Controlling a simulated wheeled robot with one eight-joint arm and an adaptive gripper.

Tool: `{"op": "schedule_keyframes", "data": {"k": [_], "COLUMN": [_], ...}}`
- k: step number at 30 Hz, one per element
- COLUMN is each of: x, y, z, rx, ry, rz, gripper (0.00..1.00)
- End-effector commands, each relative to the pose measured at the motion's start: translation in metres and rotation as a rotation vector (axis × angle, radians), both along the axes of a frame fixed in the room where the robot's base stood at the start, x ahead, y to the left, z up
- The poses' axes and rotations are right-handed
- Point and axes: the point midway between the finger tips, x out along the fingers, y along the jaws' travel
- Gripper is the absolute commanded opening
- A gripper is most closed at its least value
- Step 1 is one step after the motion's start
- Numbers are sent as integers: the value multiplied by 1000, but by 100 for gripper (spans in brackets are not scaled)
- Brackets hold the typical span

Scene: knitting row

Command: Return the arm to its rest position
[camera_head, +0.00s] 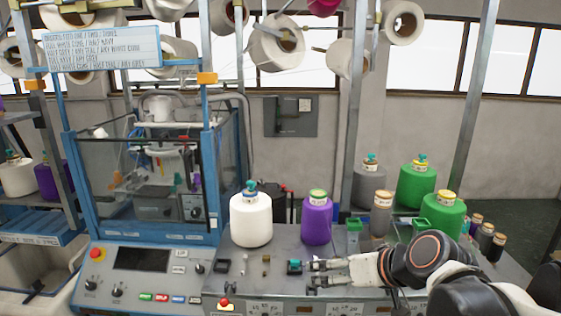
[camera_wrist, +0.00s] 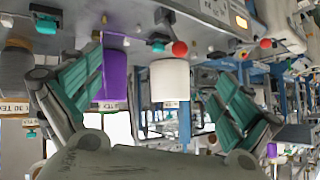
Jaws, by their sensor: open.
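My gripper (camera_head: 318,273) is low at the front of the grey machine table in the head view, its fingers pointing left. In the wrist view my gripper (camera_wrist: 160,100) shows its two green-padded fingers spread wide apart, with nothing held between them. The arm reaches in from the lower right of the head view. A white yarn cone (camera_head: 251,220) and a purple cone (camera_head: 317,218) stand upright behind the gripper. The white cone (camera_wrist: 170,80) and purple cone (camera_wrist: 114,76) also show beyond the fingers in the wrist view, which looks turned over.
Green cones (camera_head: 417,186) and grey cones (camera_head: 369,186) stand at the right behind the arm. A blue-framed knitting machine (camera_head: 145,170) with a control panel (camera_head: 142,259) is at the left. Posts rise behind the table, and large white cones (camera_head: 276,42) hang above.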

Motion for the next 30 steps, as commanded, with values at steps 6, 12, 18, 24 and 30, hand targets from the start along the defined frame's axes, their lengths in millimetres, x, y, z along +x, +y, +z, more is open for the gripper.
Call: {"op": "schedule_keyframes", "data": {"k": [6,12,18,24,30], "x": [-60,-109,-135,-140,-140], "y": [-24,-53,-74,-80,-79], "z": [-80,-137,-165,-168,-167], "rx": [-100,-191,-246,-258,-258], "ry": [107,170,193,196,196], "rz": [-116,-244,-332,-356,-354], "gripper": [98,98,98,98,98]}}
